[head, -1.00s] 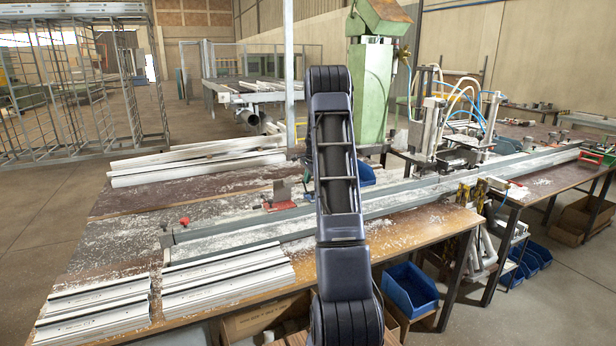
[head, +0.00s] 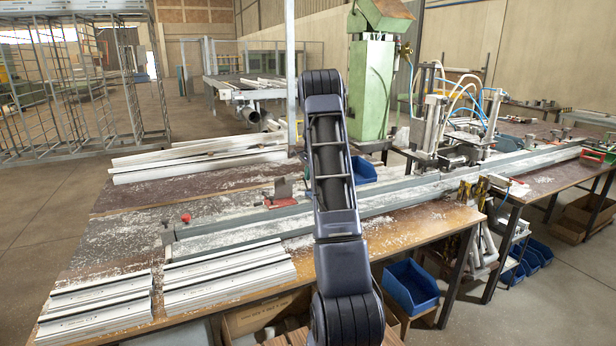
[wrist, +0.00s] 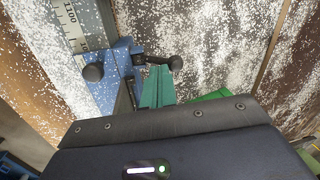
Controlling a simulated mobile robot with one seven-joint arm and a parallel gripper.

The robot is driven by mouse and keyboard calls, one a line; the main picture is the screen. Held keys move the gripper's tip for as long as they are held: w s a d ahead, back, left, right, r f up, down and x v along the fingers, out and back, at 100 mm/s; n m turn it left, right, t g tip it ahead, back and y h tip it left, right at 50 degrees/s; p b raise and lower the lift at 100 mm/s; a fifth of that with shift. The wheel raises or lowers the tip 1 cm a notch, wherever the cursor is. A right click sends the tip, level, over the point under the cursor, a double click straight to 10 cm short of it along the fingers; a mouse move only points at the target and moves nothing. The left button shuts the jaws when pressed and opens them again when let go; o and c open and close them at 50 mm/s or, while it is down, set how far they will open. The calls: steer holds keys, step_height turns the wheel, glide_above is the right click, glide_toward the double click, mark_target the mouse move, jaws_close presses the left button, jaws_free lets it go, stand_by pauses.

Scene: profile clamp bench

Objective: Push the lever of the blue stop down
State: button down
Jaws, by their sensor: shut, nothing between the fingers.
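The blue stop (wrist: 104,82) is in the upper left of the wrist view, beside a metal scale rail (wrist: 72,22). One round black knob (wrist: 93,72) is on its left. A second black knob (wrist: 176,63) ends a dark arm reaching right; I cannot tell for sure which knob belongs to the lever. My gripper (wrist: 165,130) fills the bottom of the wrist view, just below the stop. In the head view my arm hides the gripper, and I cannot make out the blue stop.
The bench carries a long metal rail (head: 420,188), a red stop (head: 281,201), white profiles (head: 225,280) and a pneumatic clamp unit (head: 436,125). White chips cover the bench top. Blue bins (head: 410,288) are below.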

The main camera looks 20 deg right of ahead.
steer(key=w+g, duration=0.1)
steer(key=w+f+g, duration=0.1)
steer(key=g, duration=0.1)
steer(key=shift+w+f+g, duration=1.35)
steer(key=shift+w+g, duration=0.05)
steer(key=shift+g, duration=0.1)
steer(key=shift+f, duration=0.15)
steer(key=shift+w, duration=0.1)
glide_toward(303, 178)
steer(key=shift+w+d+f, duration=0.25)
steer(key=shift+w+f, duration=0.15)
steer(key=shift+w, duration=0.4)
steer(key=shift+w+d+f, duration=0.2)
steer(key=shift+w+f, duration=0.2)
steer(key=shift+w, duration=0.35)
steer(key=shift+w+d+f, duration=0.25)
steer(key=shift+w+f, duration=0.15)
steer(key=shift+w, duration=0.4)
